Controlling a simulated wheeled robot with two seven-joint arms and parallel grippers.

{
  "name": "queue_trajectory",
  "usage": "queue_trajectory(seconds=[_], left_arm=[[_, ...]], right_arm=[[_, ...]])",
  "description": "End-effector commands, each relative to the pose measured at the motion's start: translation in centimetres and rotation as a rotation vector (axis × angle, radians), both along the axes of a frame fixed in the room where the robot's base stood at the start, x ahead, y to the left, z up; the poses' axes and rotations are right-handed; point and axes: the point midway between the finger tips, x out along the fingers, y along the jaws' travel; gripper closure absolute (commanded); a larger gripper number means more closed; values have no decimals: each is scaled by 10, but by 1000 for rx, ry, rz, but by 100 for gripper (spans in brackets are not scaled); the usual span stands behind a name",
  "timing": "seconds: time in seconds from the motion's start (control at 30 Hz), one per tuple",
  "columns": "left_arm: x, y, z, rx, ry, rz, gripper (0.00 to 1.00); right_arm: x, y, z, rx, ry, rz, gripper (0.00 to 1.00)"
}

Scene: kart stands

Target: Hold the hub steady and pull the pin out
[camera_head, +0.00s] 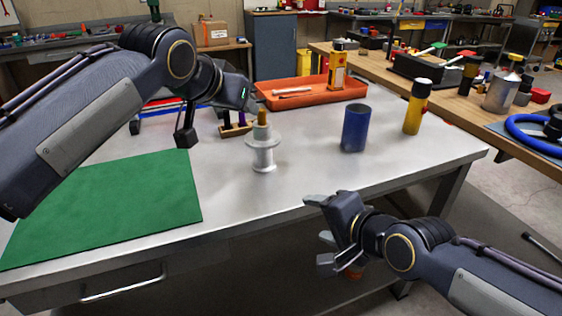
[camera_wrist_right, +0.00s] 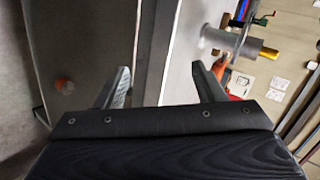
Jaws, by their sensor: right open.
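The hub (camera_head: 263,158) is a pale grey spool with a wide flange, standing upright on the metal table. A brass-coloured pin (camera_head: 262,117) stands in its top. In the right wrist view the hub (camera_wrist_right: 222,40) lies sideways at the upper right, with the pin (camera_wrist_right: 268,53) at its end. My left gripper (camera_head: 216,121) is above the table, left of the hub and apart from it. Its fingers look spread, though the hand partly hides one. My right gripper (camera_head: 321,231) is open and empty in front of the table's near edge, lower right of the hub.
A blue cylinder (camera_head: 355,128) and a yellow bottle (camera_head: 416,108) stand right of the hub. An orange tray (camera_head: 280,103) lies behind it. A green mat (camera_head: 110,205) covers the table's left front. The metal table (camera_head: 300,185) is bare in front of the hub.

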Motion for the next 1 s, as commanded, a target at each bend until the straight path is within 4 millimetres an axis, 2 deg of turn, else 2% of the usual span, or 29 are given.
queue_trajectory(seconds=[0.03, 0.13, 0.2, 0.3, 0.43, 0.6, 0.8, 1.0], left_arm=[[0, 0, 0, 0, 0, 0, 64], [0, 0, 0, 0, 0, 0, 64], [0, 0, 0, 0, 0, 0, 64], [0, 0, 0, 0, 0, 0, 64], [0, 0, 0, 0, 0, 0, 64], [0, 0, 0, 0, 0, 0, 64], [0, 0, 0, 0, 0, 0, 64], [0, 0, 0, 0, 0, 0, 64]], right_arm=[[15, 20, 8, 121, 7, -24, 37], [42, 57, 24, 418, 48, -86, 37], [59, 77, 32, 633, 102, -128, 37], [82, 92, 39, 930, 195, -193, 37], [109, 90, 34, 1240, 315, -288, 37], [134, 74, 26, 1521, 416, -389, 37], [147, 65, 24, 1664, 461, -438, 37], [167, 77, 24, 1672, 464, -438, 37]])
